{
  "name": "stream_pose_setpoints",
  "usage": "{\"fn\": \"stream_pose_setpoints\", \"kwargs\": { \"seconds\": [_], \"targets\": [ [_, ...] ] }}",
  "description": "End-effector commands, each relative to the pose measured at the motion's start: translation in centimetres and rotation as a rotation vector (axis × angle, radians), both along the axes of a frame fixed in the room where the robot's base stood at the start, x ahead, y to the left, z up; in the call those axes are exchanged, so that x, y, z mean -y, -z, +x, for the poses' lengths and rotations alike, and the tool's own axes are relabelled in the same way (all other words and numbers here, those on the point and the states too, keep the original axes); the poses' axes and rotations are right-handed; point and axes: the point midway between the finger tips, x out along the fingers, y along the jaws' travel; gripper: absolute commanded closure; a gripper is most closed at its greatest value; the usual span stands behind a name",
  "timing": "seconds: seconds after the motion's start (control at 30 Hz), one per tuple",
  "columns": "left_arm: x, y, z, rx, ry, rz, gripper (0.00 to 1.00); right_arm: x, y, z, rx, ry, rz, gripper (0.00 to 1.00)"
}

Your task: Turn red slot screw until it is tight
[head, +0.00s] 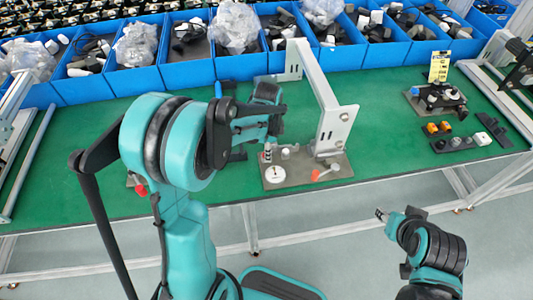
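A grey fixture plate (302,178) lies on the green table near its front edge. An orange-red piece (316,175) on it may be the red slot screw; its slot is too small to see. A white round dial (274,174) and a small upright metal post (267,152) are also on the plate. My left gripper (258,118) is above the plate's left back side, partly hidden by its own wrist. My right gripper (381,214) is low, in front of the table, away from the plate.
A white angled bracket (338,122) stands upright at the plate. Blue bins (186,75) with bagged parts line the back. A small fixture (436,100) with a yellow tag and dark blocks (465,143) sit at the right. Green table (385,145) between is clear.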

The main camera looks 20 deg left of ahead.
Motion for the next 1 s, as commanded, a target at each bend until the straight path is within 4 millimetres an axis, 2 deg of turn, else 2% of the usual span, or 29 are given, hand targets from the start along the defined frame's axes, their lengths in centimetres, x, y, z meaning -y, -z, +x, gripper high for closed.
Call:
{"fn": "stream_pose_setpoints", "kwargs": {
  "seconds": [0.03, 0.1, 0.37, 0.8, 1.0],
  "targets": [
    [-0.69, -0.05, 0.08, 0.002, -0.133, 0.006, 0.67, 0.00, 0.06, 0.00, 0.000, 0.000, 0.000, 0.60],
    [-0.75, -0.05, 0.05, 0.002, -0.227, 0.006, 0.67, 0.00, 0.10, 0.00, 0.000, 0.000, 0.000, 0.60],
    [-0.59, -0.03, -0.01, 0.000, -0.401, 0.006, 0.67, 0.00, 0.19, 0.00, 0.000, 0.000, 0.000, 0.60],
    [-0.49, -0.02, -0.07, -0.002, -1.113, 0.004, 0.67, 0.00, 0.57, 0.01, 0.000, 0.000, 0.000, 0.60],
    [-0.49, -0.04, -0.08, -0.002, -1.220, 0.004, 0.67, 0.00, 0.59, 0.00, 0.000, 0.000, 0.000, 0.60]
  ]
}}
